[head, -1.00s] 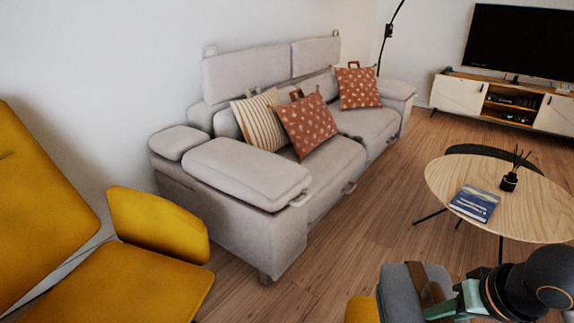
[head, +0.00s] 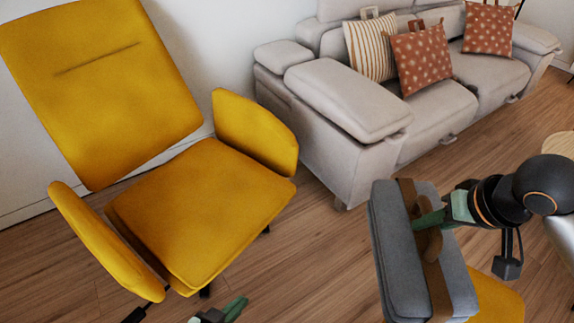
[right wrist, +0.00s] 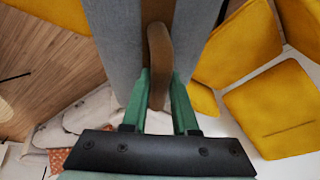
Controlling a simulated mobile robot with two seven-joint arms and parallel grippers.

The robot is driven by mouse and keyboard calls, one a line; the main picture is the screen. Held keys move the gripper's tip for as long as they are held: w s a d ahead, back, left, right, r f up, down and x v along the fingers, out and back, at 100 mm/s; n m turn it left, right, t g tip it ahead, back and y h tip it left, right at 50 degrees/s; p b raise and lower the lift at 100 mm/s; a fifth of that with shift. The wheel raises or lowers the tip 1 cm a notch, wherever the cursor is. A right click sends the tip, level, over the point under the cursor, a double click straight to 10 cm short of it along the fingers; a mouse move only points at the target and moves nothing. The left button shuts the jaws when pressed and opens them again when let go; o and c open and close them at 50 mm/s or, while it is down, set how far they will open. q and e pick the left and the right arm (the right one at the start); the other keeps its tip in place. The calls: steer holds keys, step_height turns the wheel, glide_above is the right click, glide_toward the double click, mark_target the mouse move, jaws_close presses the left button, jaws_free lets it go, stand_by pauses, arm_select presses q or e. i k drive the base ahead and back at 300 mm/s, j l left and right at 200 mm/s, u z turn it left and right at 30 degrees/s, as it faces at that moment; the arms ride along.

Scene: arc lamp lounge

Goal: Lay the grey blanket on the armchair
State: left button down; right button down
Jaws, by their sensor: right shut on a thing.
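The grey blanket (head: 385,245) is a thick folded bundle with a brown strap and handle (head: 437,275). My right gripper (head: 428,222) is shut on the brown handle and holds the bundle at the lower right of the head view. In the right wrist view, the green fingers (right wrist: 160,88) close on either side of the handle, with the grey blanket (right wrist: 115,45) beyond. The yellow armchair (head: 195,210) stands at left, its seat empty, apart from the blanket. My left gripper (head: 222,312) shows only partly at the bottom edge; its opening is unclear.
A grey sofa (head: 345,100) with a striped cushion (head: 370,48) and two red patterned cushions (head: 421,58) stands behind. A yellow padded piece (head: 497,298) shows below the blanket. A wooden table's edge (head: 560,146) is at far right. Bare wooden floor lies between armchair and blanket.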

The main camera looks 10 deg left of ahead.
mark_target(203, 210)
steer(key=u, duration=0.95)
steer(key=i+j+u, duration=0.15)
steer(key=j+u, duration=0.15)
steer(key=j, duration=0.15)
steer(key=i+j, duration=0.25)
steer(key=j, duration=0.15)
steer(key=i+j, duration=0.3)
steer(key=j, duration=0.1)
